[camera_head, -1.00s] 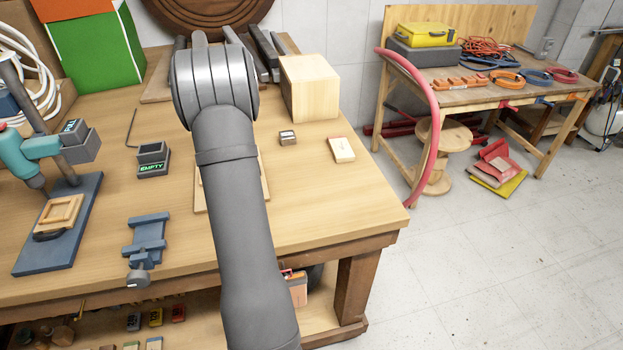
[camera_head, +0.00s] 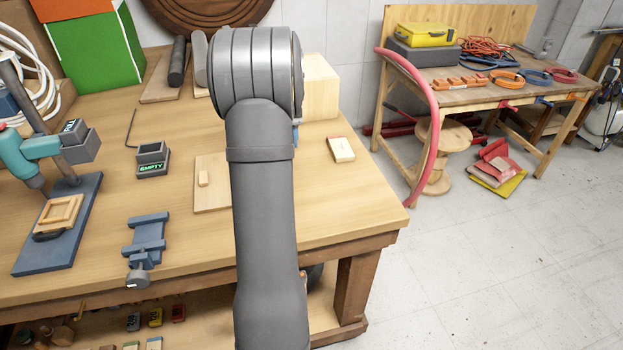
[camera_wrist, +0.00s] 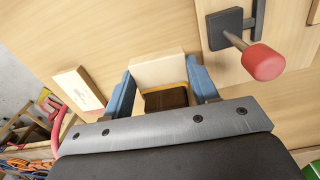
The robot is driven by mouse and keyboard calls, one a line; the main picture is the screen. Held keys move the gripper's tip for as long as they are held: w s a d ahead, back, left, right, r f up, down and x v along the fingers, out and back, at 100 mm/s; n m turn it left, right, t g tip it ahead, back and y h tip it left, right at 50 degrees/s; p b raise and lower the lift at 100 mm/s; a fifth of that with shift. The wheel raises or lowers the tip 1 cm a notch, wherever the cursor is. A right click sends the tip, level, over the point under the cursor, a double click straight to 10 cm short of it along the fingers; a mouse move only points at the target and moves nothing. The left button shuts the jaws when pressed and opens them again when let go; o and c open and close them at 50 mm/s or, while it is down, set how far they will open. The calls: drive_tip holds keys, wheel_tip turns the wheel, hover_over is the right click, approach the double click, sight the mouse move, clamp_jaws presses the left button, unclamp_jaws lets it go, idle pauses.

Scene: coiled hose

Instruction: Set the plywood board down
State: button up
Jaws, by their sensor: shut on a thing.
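In the wrist view my gripper (camera_wrist: 160,74) has its two blue fingers on either side of a pale, flat wooden piece, which I take for the plywood board (camera_wrist: 157,67). A brown block with a yellow edge (camera_wrist: 166,98) shows between the fingers, nearer the palm; its lower part is hidden, and I cannot tell if it touches the board. The bench top lies beyond; the gap to it is unclear. In the head view my arm hides the gripper and the held board.
A red-edged pale block (camera_head: 341,149) lies on the workbench (camera_head: 370,205), right of my arm. A thin wooden panel with a small block (camera_head: 212,195) lies left. A wooden box (camera_head: 321,88) stands behind. A red-handled clamp (camera_wrist: 263,62) rises close to the fingers.

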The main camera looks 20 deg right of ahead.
drive_tip(key=s+d+r, duration=0.2)
drive_tip(key=s+d, duration=0.5)
drive_tip(key=s, duration=0.2)
drive_tip(key=s+d+r, duration=0.2)
drive_tip(key=s+d, duration=0.5)
drive_tip(key=s, duration=0.3)
hover_over(315, 188)
drive_tip(key=shift+n, duration=0.4)
wheel_tip(315, 188, down, 7)
drive_tip(key=shift+f, duration=2.15)
drive_tip(key=shift+f, duration=0.1)
drive_tip(key=o, duration=1)
